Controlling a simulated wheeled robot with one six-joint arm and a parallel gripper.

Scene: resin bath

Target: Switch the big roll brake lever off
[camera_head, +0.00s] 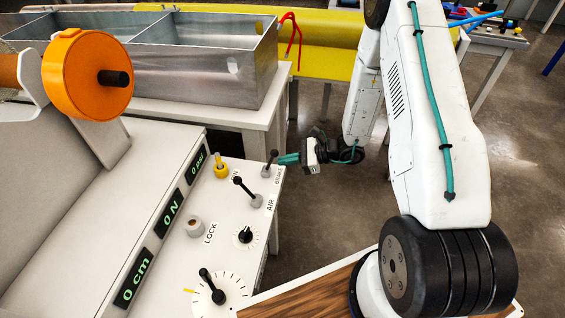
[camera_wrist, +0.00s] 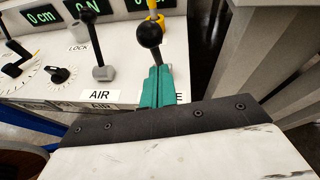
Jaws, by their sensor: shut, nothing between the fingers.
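The brake lever (camera_head: 271,160) is a short black stick with a round knob on a grey base, at the far right corner of the white control panel beside the "BRAKE" label. In the wrist view its black knob (camera_wrist: 149,36) stands just beyond my teal fingertips, which hide its base. My gripper (camera_head: 283,159) is shut and empty, coming from the right at the lever's side. The shut fingers (camera_wrist: 156,85) also show in the wrist view, covering part of the label. I cannot tell whether they touch the lever.
An air lever (camera_head: 244,190) stands near the brake lever, with a yellow knob (camera_head: 221,168), a small dial (camera_head: 245,236) and a larger dial (camera_head: 209,290) on the panel. An orange wheel (camera_head: 87,74) is at left. A metal tank (camera_head: 190,75) stands behind. Open floor lies right.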

